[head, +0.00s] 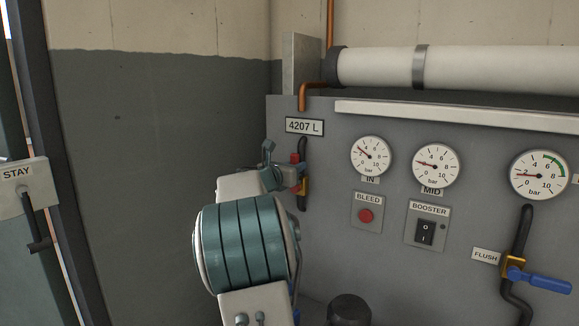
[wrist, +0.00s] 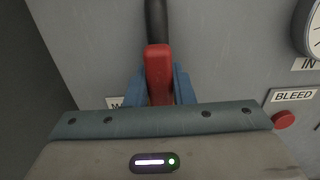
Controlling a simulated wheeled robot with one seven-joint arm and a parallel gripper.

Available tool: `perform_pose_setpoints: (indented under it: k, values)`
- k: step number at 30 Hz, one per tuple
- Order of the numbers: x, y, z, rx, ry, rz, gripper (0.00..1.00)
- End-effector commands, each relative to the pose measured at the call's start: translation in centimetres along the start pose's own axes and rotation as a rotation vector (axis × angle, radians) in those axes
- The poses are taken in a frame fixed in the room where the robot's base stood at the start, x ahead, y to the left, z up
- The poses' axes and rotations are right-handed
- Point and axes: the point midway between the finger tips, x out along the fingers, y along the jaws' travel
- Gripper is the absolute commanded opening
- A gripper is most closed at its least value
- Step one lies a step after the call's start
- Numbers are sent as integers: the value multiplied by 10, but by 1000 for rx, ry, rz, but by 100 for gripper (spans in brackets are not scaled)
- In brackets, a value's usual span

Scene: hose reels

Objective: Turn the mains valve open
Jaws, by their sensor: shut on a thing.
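The mains valve has a red lever handle (wrist: 158,62) and sits on a black pipe (head: 303,149) at the left of the grey panel. In the head view its brass body (head: 304,186) shows beside my gripper (head: 288,178). In the wrist view my gripper (wrist: 160,87) has its two blue fingers on either side of the red handle, shut on it. The handle appears roughly in line with the pipe there. A label starting with "M" (wrist: 115,103) is mostly hidden by my gripper. My arm covers part of the valve in the head view.
To the right are the IN gauge (head: 370,156), the MID gauge (head: 437,166), the red BLEED button (head: 366,216) and the BOOSTER switch (head: 425,232). A blue-handled FLUSH valve (head: 540,281) is at far right. A STAY lever (head: 34,220) is at far left.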

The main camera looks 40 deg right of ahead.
Motion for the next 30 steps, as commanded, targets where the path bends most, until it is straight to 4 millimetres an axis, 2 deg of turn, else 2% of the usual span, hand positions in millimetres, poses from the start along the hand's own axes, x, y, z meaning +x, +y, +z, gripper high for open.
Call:
perform_pose_setpoints:
  k: [6, 7, 9, 20, 23, 30]
  values:
    - [0, 0, -3, -6, 3, -3, 0]
    - [0, 0, -3, -6, 3, -3, 30]
    - [0, 0, -3, -5, 3, -2, 44]
    - [-7, 2, -1, 0, 1, 3, 44]
    - [-20, 2, -2, 1, 1, 4, 44]
    - [-75, 2, -3, 1, 2, 7, 44]
